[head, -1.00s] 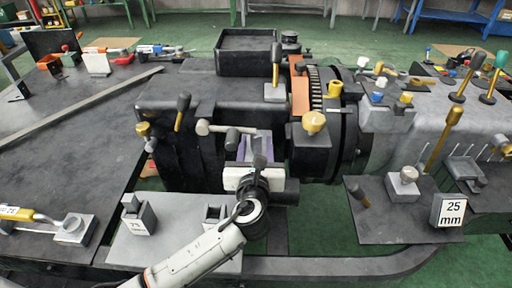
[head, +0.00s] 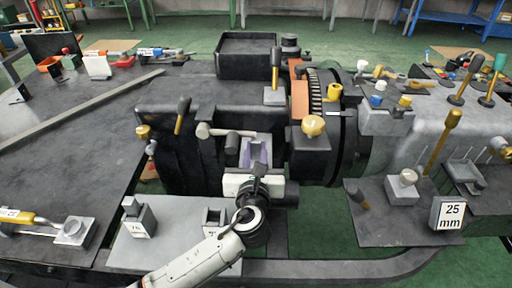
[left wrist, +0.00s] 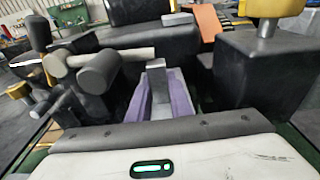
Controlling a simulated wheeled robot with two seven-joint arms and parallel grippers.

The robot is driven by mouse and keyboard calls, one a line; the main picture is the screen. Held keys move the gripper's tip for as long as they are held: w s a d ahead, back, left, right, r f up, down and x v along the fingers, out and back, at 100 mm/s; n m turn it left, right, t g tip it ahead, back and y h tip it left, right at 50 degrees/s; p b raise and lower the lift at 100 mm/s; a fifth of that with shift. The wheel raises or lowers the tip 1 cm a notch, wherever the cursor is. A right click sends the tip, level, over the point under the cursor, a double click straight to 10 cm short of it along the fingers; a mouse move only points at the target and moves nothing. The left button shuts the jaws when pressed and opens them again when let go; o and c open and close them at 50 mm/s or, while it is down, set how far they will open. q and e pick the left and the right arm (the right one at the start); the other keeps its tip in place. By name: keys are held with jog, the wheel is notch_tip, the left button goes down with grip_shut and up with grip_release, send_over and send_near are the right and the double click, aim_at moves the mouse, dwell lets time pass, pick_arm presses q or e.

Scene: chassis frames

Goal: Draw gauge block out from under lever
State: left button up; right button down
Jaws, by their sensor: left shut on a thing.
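My left gripper (head: 257,150) is in front of the dark machine housing. Its purple-faced fingers are shut on a grey block, which I take to be the gauge block (left wrist: 158,76). In the left wrist view the block stands between the two fingers, and its lower part is hidden. Just left of the gripper is a lever with a light grey rounded end (head: 203,129) and a dark cylindrical handle (head: 232,140). The frames do not show clearly whether the block touches the lever. My right gripper is not in view.
A grey plate (head: 175,248) in front carries two dark blocks. The geared ring (head: 325,95) and a brass-knobbed post (head: 312,126) stand close right of the gripper. The left bench (head: 60,150) has clear space.

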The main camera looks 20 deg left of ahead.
aim_at(256, 148)
pick_arm(q)
jog(key=shift+p+v, duration=0.55)
jog(key=shift+v, duration=0.75)
jog(key=shift+s+d+f+p, duration=0.15)
jog(key=shift+s+d+p, duration=0.1)
jog(key=shift+s, duration=0.35)
jog(key=shift+s+d+f+p, duration=0.1)
jog(key=shift+s+p, duration=0.15)
jog(key=shift+s, duration=0.35)
jog(key=shift+r+p, duration=1.5)
jog(key=shift+p, duration=0.2)
jog(key=shift+r+p, duration=0.7)
jog(key=shift+r, duration=0.4)
